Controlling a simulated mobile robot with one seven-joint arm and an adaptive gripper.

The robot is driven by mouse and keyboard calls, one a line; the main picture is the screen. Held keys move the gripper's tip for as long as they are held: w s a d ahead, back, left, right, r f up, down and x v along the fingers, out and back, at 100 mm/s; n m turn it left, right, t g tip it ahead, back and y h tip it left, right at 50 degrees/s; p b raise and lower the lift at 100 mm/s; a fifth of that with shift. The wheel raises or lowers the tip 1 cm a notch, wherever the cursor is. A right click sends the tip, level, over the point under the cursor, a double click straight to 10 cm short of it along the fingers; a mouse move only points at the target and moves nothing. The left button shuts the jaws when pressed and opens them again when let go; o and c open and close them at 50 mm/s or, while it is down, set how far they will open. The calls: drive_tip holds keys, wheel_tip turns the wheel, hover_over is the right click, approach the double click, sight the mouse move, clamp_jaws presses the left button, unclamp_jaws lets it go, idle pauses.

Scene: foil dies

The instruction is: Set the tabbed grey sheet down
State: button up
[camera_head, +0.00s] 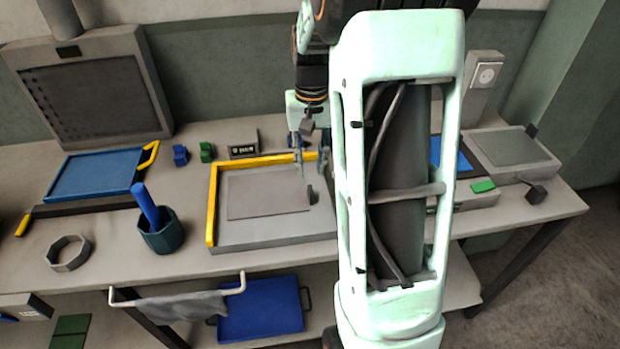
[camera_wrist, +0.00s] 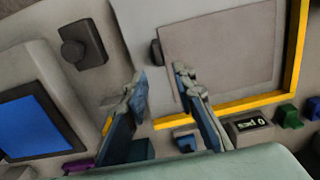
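The grey sheet (camera_head: 262,196) lies flat on a pale grey bed (camera_head: 285,235) inside a yellow corner fence (camera_head: 213,200). Its dark tab (camera_head: 311,195) stands at its right edge. In the wrist view the sheet (camera_wrist: 220,45) fills the upper right, and the tab (camera_wrist: 156,52) shows just beyond the gap between my fingers. My gripper (camera_head: 311,160) is above the bed's back right part, pointing down. In the wrist view my gripper (camera_wrist: 160,76) has its two fingers apart with nothing between them. My arm hides the bed's right end in the head view.
A second grey sheet (camera_head: 500,144) with a dark tab lies on a box at right. A blue panel (camera_head: 447,153) is left of it. A small display (camera_head: 243,146) and green block (camera_head: 206,151) stand behind the fence. A teal cup (camera_head: 160,236) stands left of the bed.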

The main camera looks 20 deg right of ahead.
wheel_tip(320, 180, up, 5)
drive_tip(key=shift+d, duration=0.1)
idle(0.6)
